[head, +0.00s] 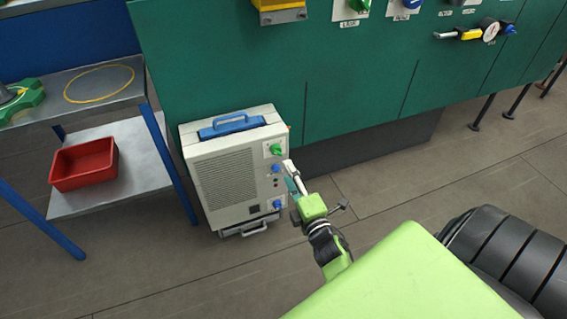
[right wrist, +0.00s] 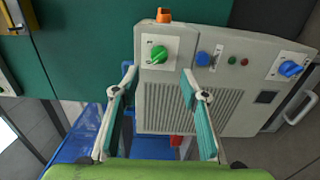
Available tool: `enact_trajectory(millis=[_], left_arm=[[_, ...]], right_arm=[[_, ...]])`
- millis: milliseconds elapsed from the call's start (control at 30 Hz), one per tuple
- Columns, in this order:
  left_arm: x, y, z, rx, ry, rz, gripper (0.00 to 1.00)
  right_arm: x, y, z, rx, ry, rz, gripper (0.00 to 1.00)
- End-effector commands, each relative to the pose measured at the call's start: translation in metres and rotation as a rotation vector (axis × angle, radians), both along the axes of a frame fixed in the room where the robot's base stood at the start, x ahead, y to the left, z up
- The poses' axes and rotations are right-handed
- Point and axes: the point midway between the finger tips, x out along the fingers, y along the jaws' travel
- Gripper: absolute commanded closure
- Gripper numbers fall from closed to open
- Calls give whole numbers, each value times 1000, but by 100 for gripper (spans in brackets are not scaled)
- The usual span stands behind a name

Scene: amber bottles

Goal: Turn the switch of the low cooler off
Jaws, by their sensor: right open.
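The low cooler (head: 222,172) is a pale box with a vent grille and a blue top handle, standing on the floor against the green cabinet. Its front has a green knob (head: 276,149) on a white plate, which also shows in the right wrist view (right wrist: 159,54). The plate's marks are too small to read. Below it are blue knobs (head: 275,168) (head: 277,204). My right gripper (head: 292,178) is at the cooler's right front. In the right wrist view its open, empty fingers (right wrist: 157,93) point toward the green knob, apart from it. My left gripper is out of view.
A metal shelf unit (head: 120,185) with a red bin (head: 84,164) stands left of the cooler. The green cabinet (head: 350,95) behind carries other knobs and a yellow-handled valve (head: 468,34). The floor (head: 205,268) in front is clear.

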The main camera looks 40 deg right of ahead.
Motion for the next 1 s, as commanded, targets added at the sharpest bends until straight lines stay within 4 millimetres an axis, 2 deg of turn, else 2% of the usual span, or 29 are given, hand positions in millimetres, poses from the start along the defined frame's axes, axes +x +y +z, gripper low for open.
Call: enact_trajectory(millis=[100,233,833,1000], left_arm=[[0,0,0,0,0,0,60],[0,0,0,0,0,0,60],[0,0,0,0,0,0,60],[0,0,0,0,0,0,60]], right_arm=[[-18,4,-1,0,2,-1,59],[-27,7,0,0,0,0,59],[-29,7,0,1,0,-1,59],[-30,-1,2,89,26,-41,59]])
